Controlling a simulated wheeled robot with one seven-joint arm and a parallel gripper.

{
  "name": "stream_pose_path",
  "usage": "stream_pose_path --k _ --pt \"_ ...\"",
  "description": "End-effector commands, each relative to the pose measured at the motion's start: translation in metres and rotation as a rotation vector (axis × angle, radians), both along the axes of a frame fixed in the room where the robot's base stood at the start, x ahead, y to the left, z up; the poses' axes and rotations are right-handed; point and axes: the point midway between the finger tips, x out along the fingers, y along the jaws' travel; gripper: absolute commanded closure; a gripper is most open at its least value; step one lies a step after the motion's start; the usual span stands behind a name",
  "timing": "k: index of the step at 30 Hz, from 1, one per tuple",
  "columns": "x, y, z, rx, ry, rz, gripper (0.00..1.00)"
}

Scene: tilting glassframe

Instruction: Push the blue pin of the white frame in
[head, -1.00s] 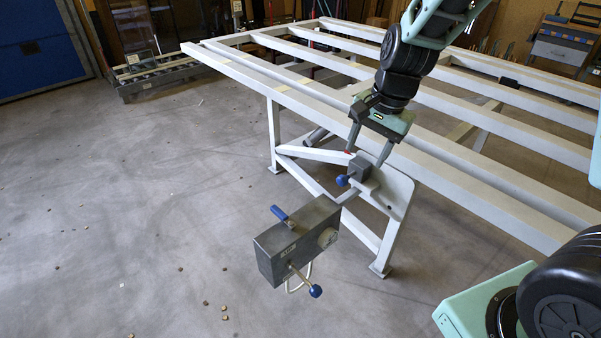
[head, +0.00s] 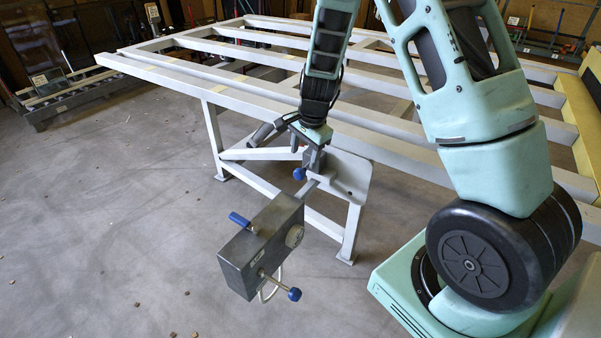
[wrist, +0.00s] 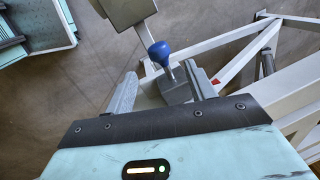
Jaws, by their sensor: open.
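The white frame (head: 180,84) is a large slatted table on legs. The blue pin (head: 299,174) is a small round blue knob on a dark block at a grey bracket plate below the front rail. It also shows in the wrist view (wrist: 159,51), its stem running to the dark block (wrist: 175,91). My gripper (head: 306,150) is open, pointing down at the block. In the wrist view my gripper (wrist: 160,76) has one finger on each side of the pin's stem and block. I cannot tell whether either finger touches them.
A dark grey box (head: 258,243) hangs out in front of the bracket. It carries a blue handle (head: 240,220) and a lever with a blue knob (head: 294,294). A roller rack (head: 75,98) stands at the back left. The floor at the left is mostly clear, with small scattered bits.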

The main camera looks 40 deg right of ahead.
Motion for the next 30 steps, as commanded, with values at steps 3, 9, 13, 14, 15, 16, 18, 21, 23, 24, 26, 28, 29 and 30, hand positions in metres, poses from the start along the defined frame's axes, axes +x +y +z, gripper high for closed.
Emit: stream_pose_path --k 3,9,13,14,15,16,18,21,23,24,26,28,29,30 --pt "0.004 0.0 -0.027 0.001 0.004 -0.002 0.45" --pt "0.01 0.001 -0.055 0.0 0.001 -0.001 0.45" --pt "0.012 0.002 -0.064 0.001 0.001 -0.001 0.45" --pt "0.012 0.002 -0.066 0.0 0.001 -0.001 0.45" --pt "0.012 0.002 -0.067 0.0 0.001 -0.001 0.45" --pt "0.012 0.002 -0.067 0.0 0.001 -0.001 0.45" --pt "0.013 0.002 -0.068 0.0 0.0 -0.001 0.45" --pt "0.013 0.002 -0.068 0.0 0.0 -0.001 0.45" --pt "0.013 0.002 -0.068 0.0 0.0 0.0 0.45" --pt "0.013 0.002 -0.068 0.0 0.0 0.0 0.48" --pt "0.013 0.002 -0.068 0.0 0.0 0.0 0.64" --pt "0.013 0.002 -0.067 0.0 0.0 0.0 0.84" --pt "0.013 0.002 -0.067 0.0 0.0 0.0 0.92" --pt "0.013 0.002 -0.068 0.0 0.001 0.0 1.0"
